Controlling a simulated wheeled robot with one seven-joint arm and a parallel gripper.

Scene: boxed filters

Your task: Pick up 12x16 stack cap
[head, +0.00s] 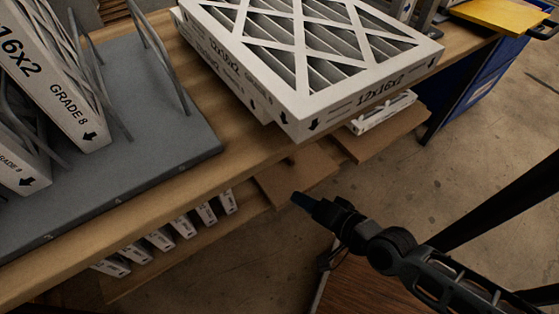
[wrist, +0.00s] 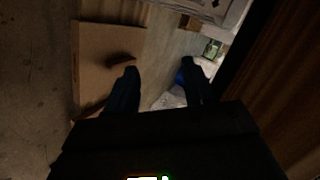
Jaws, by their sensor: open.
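A stack of white-framed filters lies flat on the wooden table at the top middle of the head view. Its top filter (head: 372,98), the stack cap, is printed 12x16x2 and has a white lattice over grey pleats. A second filter (head: 222,75) shows under it on the left side. My gripper (head: 299,199) is below and in front of the stack, apart from it, past the table edge. In the wrist view my gripper (wrist: 160,70) has its two dark fingers apart with nothing held between them. A pale patterned thing at that view's top edge is too cropped to identify.
A grey rack (head: 130,105) with metal loops holds upright filters (head: 62,85) on the left. Several small white boxes (head: 183,226) sit on a lower shelf. Brown cardboard pieces (head: 300,172) jut out below the table edge. A yellow item (head: 505,14) lies on the far right.

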